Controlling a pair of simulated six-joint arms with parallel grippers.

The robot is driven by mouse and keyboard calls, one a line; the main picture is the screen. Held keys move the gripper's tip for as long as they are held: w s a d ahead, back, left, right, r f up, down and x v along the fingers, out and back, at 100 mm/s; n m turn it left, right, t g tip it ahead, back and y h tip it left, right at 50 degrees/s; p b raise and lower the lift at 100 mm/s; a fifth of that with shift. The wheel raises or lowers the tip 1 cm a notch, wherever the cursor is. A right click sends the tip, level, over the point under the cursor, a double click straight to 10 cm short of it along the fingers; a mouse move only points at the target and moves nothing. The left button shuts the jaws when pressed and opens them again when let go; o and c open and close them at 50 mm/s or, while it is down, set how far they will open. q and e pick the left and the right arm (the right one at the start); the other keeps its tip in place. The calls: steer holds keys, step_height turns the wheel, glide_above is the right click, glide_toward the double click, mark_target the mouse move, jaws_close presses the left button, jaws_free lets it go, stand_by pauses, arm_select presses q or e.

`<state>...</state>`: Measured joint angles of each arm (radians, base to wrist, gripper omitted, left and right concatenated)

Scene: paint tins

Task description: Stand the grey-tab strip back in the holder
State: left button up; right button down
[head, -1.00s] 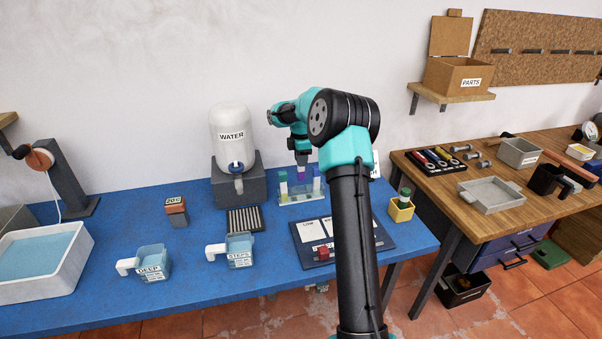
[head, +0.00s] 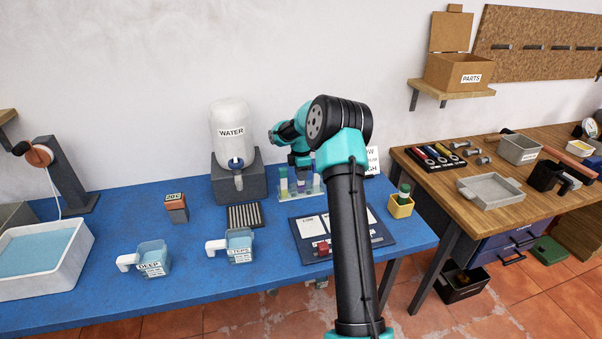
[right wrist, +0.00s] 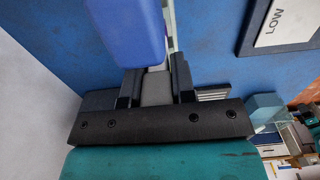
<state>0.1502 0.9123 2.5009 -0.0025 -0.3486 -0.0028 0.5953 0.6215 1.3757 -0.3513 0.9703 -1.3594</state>
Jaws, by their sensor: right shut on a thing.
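The clear holder (head: 300,197) stands at the back of the blue table, right of the water dispenser, with coloured strips upright in it. One strip with a green top (head: 284,174) is at its left end. My right gripper (head: 299,172) is directly over the holder, low among the strip tops. In the right wrist view its fingers (right wrist: 156,82) are shut on the grey tab of the grey-tab strip (right wrist: 156,92). A blue-tab strip (right wrist: 130,32) stands close in front and hides part of the view. Whether the held strip's lower end is seated cannot be seen. My left gripper is not in view.
The water dispenser (head: 231,150) stands just left of the holder. A dark board with white cards (head: 312,228) lies in front, partly behind my arm.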

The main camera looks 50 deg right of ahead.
steer(key=shift+f, duration=0.45)
steer(key=c, duration=0.9)
jaws_free()
steer(key=shift+c, duration=0.2)
step_height(320, 180, up, 18)
steer(key=shift+a, duration=0.2)
